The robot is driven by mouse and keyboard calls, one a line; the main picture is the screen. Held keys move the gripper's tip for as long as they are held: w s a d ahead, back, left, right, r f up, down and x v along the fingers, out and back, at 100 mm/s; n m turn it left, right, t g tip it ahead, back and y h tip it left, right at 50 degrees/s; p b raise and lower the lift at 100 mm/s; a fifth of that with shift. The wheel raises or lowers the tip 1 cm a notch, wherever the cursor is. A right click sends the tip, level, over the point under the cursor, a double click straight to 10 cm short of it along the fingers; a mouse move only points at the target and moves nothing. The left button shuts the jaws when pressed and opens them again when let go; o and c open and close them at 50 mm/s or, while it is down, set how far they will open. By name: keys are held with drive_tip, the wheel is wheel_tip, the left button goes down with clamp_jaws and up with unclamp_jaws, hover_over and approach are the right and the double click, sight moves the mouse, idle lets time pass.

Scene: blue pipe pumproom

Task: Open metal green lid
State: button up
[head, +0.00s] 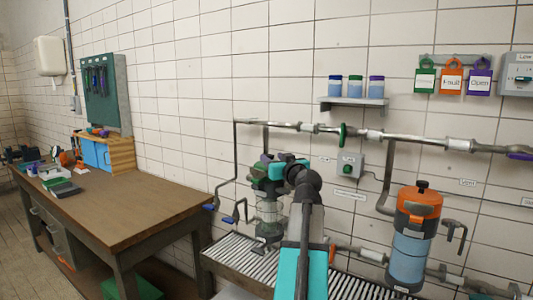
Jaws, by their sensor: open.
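A filter-like vessel with a green metal lid (262,172) and a clear glass body (268,212) stands on the slatted bench, left of my arm. The lid is partly covered by my arm, and whether it sits fully closed cannot be told. My gripper (277,164) is at the height of the lid, overlapping it in the head view. It is open, with its fingertips hard to make out. Contact with the lid cannot be judged.
An orange-lidded vessel (418,204) stands to the right on the slatted bench (236,254). Pipes with a green valve wheel (342,135) run along the wall behind. A small shelf (353,103) holds jars. A wooden workbench (130,205) fills the left.

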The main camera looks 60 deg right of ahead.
drive_tip(key=shift+p+x, duration=0.65)
drive_tip(key=shift+x, duration=3.25)
drive_tip(key=shift+c, duration=0.4)
clamp_jaws()
